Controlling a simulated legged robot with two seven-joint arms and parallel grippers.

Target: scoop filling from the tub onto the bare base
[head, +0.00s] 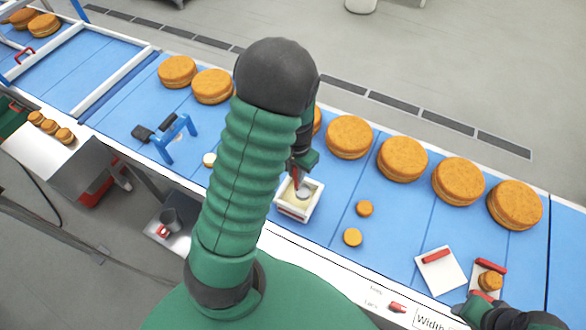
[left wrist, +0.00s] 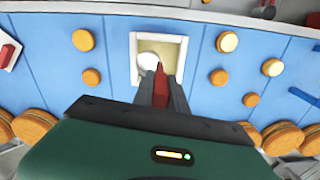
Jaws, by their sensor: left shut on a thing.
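My left gripper (head: 300,168) is shut on a red-handled scoop (left wrist: 160,84). The scoop's pale round bowl (left wrist: 149,61) is inside the white square tub (head: 284,207), over or in the cream filling (left wrist: 170,48); I cannot tell how deep. Two small brown rounds, one nearer the front edge (head: 352,237) and one farther back (head: 364,208), lie right of the tub with no filling seen on top. In the left wrist view, pale-topped rounds (left wrist: 227,41) (left wrist: 271,68) and plain brown ones (left wrist: 219,77) (left wrist: 251,99) lie on the tub's other side. My right gripper (head: 478,302) is at lower right, its fingers unclear.
Large orange-brown rounds (head: 402,159) line the belt's far side. A white board with a red bar (head: 440,268) and a small holder with a round (head: 490,281) stand at right. A blue stand (head: 175,138) is at left. My left arm hides the middle.

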